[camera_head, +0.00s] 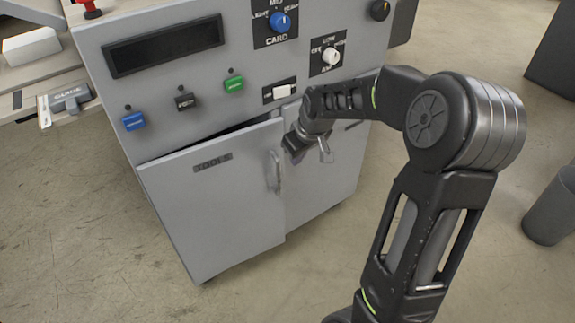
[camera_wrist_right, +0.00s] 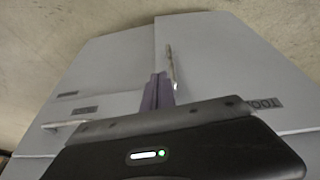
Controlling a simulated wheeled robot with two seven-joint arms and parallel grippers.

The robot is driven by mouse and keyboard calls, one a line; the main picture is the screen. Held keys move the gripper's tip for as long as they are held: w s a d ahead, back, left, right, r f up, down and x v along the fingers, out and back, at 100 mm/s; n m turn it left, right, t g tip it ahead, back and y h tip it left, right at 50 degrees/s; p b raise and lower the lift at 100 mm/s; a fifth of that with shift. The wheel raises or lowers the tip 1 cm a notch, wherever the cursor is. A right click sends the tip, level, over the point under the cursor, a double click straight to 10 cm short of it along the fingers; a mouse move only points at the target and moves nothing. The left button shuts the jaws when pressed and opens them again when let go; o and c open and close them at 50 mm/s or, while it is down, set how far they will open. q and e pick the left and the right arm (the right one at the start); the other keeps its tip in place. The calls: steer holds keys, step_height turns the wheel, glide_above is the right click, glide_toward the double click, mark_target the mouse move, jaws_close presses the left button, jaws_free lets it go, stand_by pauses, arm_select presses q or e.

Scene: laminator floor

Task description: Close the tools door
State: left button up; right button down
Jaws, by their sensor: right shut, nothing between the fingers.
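The grey tools door (camera_head: 215,210), labelled TOOLS, is the left door of the cabinet under the panel. It stands slightly ajar, with a dark gap along its top edge and its right edge proud of the neighbouring door. Its upright handle (camera_head: 277,172) is near that right edge. My right gripper (camera_head: 296,154) is shut and empty, just right of the handle near the top of the doors. In the right wrist view the purple fingers (camera_wrist_right: 157,92) are together beside the handle (camera_wrist_right: 171,68); whether they touch the door is unclear. My left gripper is out of view.
The neighbouring door (camera_head: 322,185) is at the right, partly behind my right arm. Above are coloured buttons (camera_head: 234,83), a white switch (camera_head: 280,92) and knobs (camera_head: 281,21). A grey bin (camera_head: 553,208) stands at the far right. The floor left of the cabinet is clear.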

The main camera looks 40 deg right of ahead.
mark_target(283, 163)
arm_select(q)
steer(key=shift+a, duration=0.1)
arm_select(e)
steer(key=shift+m, duration=0.8)
steer(key=shift+w, duration=0.1)
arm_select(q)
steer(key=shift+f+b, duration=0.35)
arm_select(e)
steer(key=shift+w+d+f, duration=0.15)
steer(key=shift+w+f, duration=1.15)
steer(key=shift+f, duration=0.25)
steer(key=shift+w+d+f, duration=0.1)
steer(key=shift+w+f, duration=1.15)
steer(key=shift+f, duration=0.35)
steer(key=shift+w+d+f, duration=0.15)
steer(key=shift+w+f, duration=1.15)
steer(key=shift+f, duration=0.25)
